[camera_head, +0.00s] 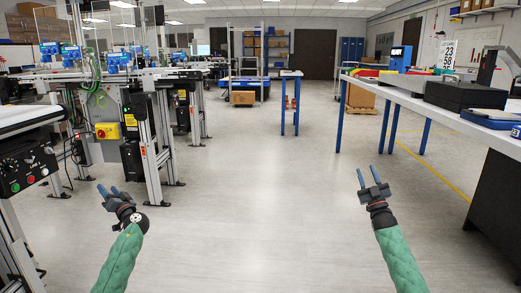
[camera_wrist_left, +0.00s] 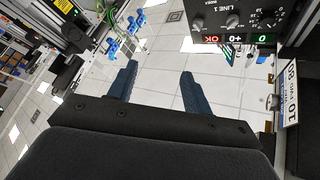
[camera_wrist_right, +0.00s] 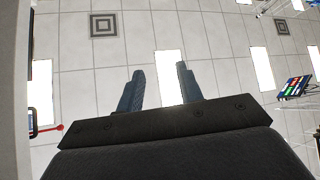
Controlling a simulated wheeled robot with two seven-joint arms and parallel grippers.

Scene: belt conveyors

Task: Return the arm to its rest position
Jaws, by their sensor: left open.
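My left gripper (camera_head: 108,191) is raised over the floor at the lower left of the head view, apart from the conveyor frame. Its two blue fingers are spread in the left wrist view (camera_wrist_left: 158,82), with nothing between them. My right gripper (camera_head: 367,175) is raised over the floor at the lower right of the head view. Its fingers also stand apart in the right wrist view (camera_wrist_right: 160,85), with only the ceiling behind them. Both arms have green sleeves and point forward.
A control box (camera_head: 27,168) with knobs stands at the left edge, near my left arm. Conveyor frames (camera_head: 147,150) fill the left side. A long white table (camera_head: 425,103) with blue legs is on the right. The middle floor (camera_head: 250,190) is clear.

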